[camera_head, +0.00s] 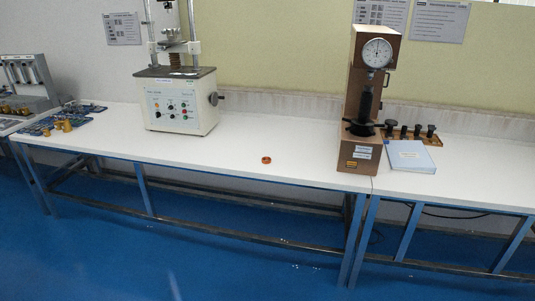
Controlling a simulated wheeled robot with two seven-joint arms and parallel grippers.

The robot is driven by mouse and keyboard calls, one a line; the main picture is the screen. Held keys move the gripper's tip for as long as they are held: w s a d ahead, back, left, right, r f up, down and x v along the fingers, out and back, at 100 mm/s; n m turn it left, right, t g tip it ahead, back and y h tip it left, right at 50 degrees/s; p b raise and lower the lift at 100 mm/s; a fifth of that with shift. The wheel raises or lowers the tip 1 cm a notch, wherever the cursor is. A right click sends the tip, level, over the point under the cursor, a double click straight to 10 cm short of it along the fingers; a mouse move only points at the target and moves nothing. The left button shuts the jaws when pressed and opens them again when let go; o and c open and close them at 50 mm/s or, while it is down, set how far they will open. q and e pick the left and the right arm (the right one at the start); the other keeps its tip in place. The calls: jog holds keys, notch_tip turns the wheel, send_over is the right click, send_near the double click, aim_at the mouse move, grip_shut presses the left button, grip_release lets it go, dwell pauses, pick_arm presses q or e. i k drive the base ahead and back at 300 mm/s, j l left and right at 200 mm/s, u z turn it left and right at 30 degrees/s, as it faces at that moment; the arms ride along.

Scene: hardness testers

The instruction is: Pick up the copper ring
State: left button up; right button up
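The copper ring (266,160) is a small orange-brown ring. It lies on the white bench top (240,140), between the white tester on the left and the brown tester on the right, closer to the front edge than the back. Nothing touches it or covers it. Neither of my grippers shows in the head view.
A white tester (178,103) with a knob stands left. A brown hardness tester (365,100) with a dial stands right, beside a blue-white booklet (410,156) and a wooden holder (428,139). Brass pieces (64,125) lie far left. The bench around the ring is clear.

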aim_at(263, 162)
jog(key=i+l, duration=0.25)
jog(key=i, duration=0.25)
jog(key=i+l+u, duration=0.1)
jog(key=i, duration=0.4)
jog(key=i+l, duration=0.65)
jog(key=i, duration=0.35)
jog(key=i+l+u, duration=0.1)
jog(key=i+l, duration=0.15)
jog(key=i, duration=0.25)
